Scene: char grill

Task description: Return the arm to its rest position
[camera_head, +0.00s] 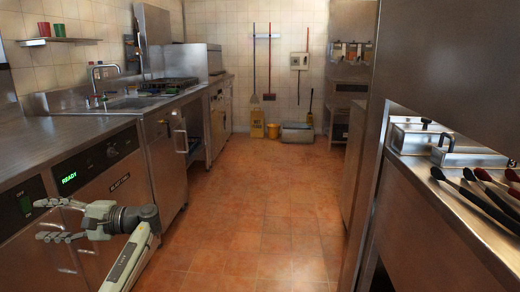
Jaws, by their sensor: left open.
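My left gripper (50,221) is at the lower left of the head view, in front of the steel cabinet front with the green READY display (69,178). Its fingers point left and are spread apart, with nothing between them. Its arm comes up from the bottom edge and bends at the dark wrist joint. The gripper overlaps the cabinet handles in the picture; I cannot tell whether it touches them. My right gripper does not show.
A steel counter (60,137) with a sink runs along the left. At right, a steel counter (440,205) holds lidded pans (467,152) and black and red-handled tongs (475,203). The tiled floor (255,200) between is clear. Brooms and a yellow bucket (272,131) stand at the back wall.

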